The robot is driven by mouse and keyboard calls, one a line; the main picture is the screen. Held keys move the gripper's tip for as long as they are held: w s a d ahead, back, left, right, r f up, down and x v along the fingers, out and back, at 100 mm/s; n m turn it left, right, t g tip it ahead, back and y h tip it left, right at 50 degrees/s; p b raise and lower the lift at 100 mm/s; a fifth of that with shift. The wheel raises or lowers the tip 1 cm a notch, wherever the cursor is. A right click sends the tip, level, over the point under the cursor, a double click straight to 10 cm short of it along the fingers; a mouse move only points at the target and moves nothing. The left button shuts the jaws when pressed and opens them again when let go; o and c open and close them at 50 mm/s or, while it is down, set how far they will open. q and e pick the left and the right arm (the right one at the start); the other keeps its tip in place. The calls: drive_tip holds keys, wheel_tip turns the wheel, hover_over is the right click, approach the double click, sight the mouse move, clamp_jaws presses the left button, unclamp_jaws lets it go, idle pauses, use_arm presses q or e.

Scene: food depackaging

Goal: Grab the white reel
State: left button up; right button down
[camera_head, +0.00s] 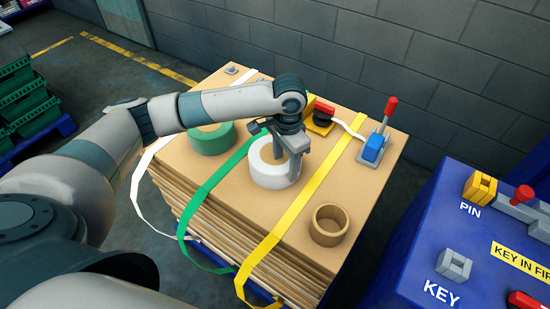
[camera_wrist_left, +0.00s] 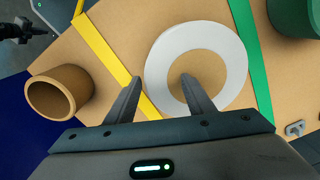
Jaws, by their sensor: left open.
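The white reel (camera_head: 270,181) lies flat on the stack of brown sheets. In the left wrist view the reel (camera_wrist_left: 234,62) is a thick white ring with the brown sheet showing through its hole. My left gripper (camera_head: 286,158) is open and directly over the reel, pointing down. In the wrist view its fingers (camera_wrist_left: 162,98) are spread: the right finger overlaps the hole, the left one is beyond the ring's outer edge. I cannot tell whether they touch the reel. What seems to be my right gripper (camera_wrist_left: 20,30) is small and dark at the wrist view's top left corner.
A green reel (camera_head: 212,142) and a brown reel (camera_head: 329,225) stand on the stack, either side. Green (camera_head: 215,183) and yellow (camera_head: 317,178) straps cross it. A blue-and-red tool (camera_head: 375,148) sits at the back right. A blue bench (camera_head: 425,235) is at right.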

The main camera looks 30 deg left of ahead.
use_arm(q)
drive_tip(key=shift+f, duration=0.6)
clamp_jaws()
drive_tip(key=shift+r, duration=0.1)
drive_tip(key=shift+w, duration=0.1)
drive_tip(key=shift+r+b, duration=0.35)
drive_tip(key=shift+r, duration=0.4)
wheel_tip(320, 180, up, 2)
drive_tip(key=shift+r+b, duration=0.15)
drive_tip(key=shift+b, duration=0.35)
drive_tip(key=d+r+b, duration=0.3)
drive_tip(key=d+r, duration=0.4)
drive_tip(key=d, duration=0.4)
drive_tip(key=shift+w+d, duration=0.35)
